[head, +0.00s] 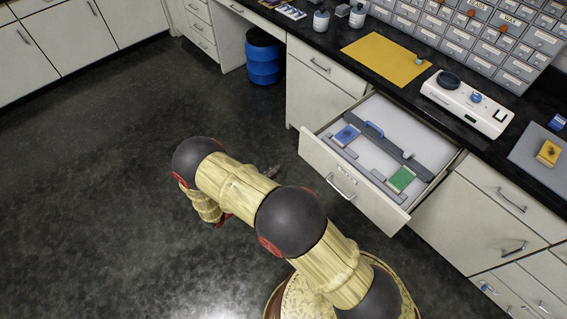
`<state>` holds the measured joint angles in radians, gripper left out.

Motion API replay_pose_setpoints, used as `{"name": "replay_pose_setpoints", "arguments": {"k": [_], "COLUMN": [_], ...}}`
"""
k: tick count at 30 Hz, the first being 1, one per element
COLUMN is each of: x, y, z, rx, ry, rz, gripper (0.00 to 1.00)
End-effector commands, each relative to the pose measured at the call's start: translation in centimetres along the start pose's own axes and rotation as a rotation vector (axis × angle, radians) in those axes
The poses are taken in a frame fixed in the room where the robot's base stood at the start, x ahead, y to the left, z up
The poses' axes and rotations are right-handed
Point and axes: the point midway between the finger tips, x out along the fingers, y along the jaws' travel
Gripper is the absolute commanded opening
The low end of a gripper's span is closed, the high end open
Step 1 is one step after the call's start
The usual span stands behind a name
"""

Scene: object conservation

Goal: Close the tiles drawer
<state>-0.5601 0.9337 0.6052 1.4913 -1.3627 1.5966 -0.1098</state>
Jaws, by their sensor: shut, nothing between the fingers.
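The drawer (318,150) below the counter is pulled well out. Its pale front carries a metal handle (340,187) and a small label too small to read. Inside, a blue tile (346,135) and a green tile (401,179) sit in grey holders, with a dark grey strip and a blue-handled item between them. My gripper (272,171) shows only in part past my arm, to the left of the drawer front and apart from it. It is shut and empty. The rest of the wrist is hidden behind my arm.
The black counter holds a yellow mat (385,58), a white instrument (466,103) and a grey tray (540,150). Closed cabinets flank the drawer. A blue barrel (264,60) stands under the counter. The floor to the left is clear.

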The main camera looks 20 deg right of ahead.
Motion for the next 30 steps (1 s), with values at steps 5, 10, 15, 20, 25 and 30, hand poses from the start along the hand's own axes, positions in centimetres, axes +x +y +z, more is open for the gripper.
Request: {"name": "replay_pose_setpoints", "arguments": {"k": [5,10,15,20,25,30], "x": [2.9,6.3,9.5,11.7,12.9,13.2], "y": [-0.1,-0.2,-0.2,-0.2,-0.1,-0.1], "z": [-0.2,-0.2,-0.2,-0.3,-0.2,-0.1], "rx": [0.001,0.001,0.001,0.001,0.001,0.001], "ry": [0.001,0.001,0.002,0.003,0.003,0.003], "rz": [-0.005,-0.006,-0.006,-0.005,-0.003,-0.002], "gripper": [0.0,0.0,0.0,0.0,0.0,0.0]}}
